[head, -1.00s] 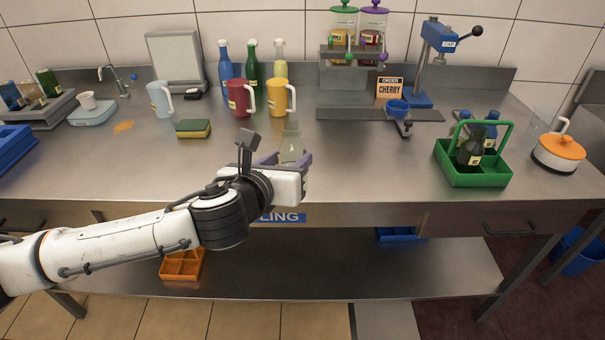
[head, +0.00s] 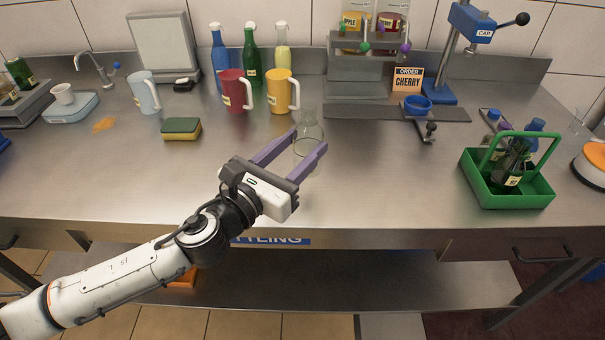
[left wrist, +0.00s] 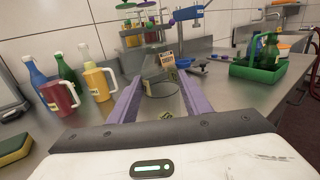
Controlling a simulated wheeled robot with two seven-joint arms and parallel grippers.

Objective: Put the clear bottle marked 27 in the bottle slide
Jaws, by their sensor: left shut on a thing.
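The clear bottle (head: 308,127) is see-through and upright between the purple fingers of my left gripper (head: 308,141). The gripper is shut on it, low on its body. I cannot read its mark or tell whether its base touches the counter. It also shows faintly between the fingers in the left wrist view (left wrist: 160,86). A flat dark rail (head: 375,112) lies beyond it to the right, below the juice dispensers; this may be the bottle slide. A blue cup (head: 417,104) and a small clamp (head: 428,130) are at its right part. My right gripper is not in view.
A red mug (head: 231,91) and yellow mug (head: 280,90) stand just behind and left of the bottle, before several coloured bottles. A sponge (head: 181,128) lies left. A green carrier (head: 510,190) with bottles stands right.

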